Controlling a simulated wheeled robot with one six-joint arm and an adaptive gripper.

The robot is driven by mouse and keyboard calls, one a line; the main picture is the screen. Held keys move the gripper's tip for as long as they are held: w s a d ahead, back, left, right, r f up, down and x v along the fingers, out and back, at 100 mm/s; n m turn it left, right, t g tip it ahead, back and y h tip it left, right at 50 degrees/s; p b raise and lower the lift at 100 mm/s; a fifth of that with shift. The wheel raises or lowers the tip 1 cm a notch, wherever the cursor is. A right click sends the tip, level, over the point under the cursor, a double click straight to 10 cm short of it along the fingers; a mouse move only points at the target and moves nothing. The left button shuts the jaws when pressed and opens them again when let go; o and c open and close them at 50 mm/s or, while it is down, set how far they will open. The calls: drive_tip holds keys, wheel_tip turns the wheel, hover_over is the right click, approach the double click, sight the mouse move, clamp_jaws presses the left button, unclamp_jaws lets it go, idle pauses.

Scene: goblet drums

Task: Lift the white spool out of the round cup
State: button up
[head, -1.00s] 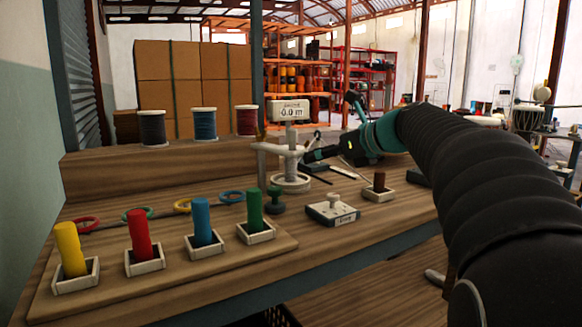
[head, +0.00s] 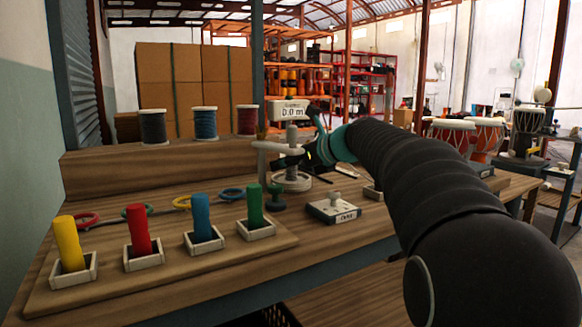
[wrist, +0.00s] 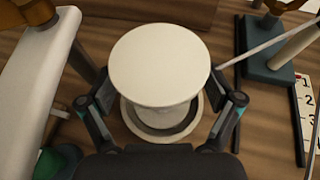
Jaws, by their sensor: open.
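In the wrist view the white spool (wrist: 160,62) stands with its broad round top towards the camera. Its lower part sits inside the pale rim of the round cup (wrist: 134,121), with a dark gap between them. My gripper (wrist: 160,84) is open, one finger on each side of the spool. I cannot tell whether either finger touches it. In the head view my gripper (head: 310,153) is at the pale stand, above the round cup (head: 291,183), and the spool is hard to make out there.
A pale bar (wrist: 38,75) is close on the left of my gripper in the wrist view. A teal block (wrist: 268,52) with a rod is on the right.

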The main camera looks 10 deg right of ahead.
drive_tip(key=c, duration=1.4)
drive_tip(key=shift+o, duration=0.2)
drive_tip(key=shift+r, duration=0.2)
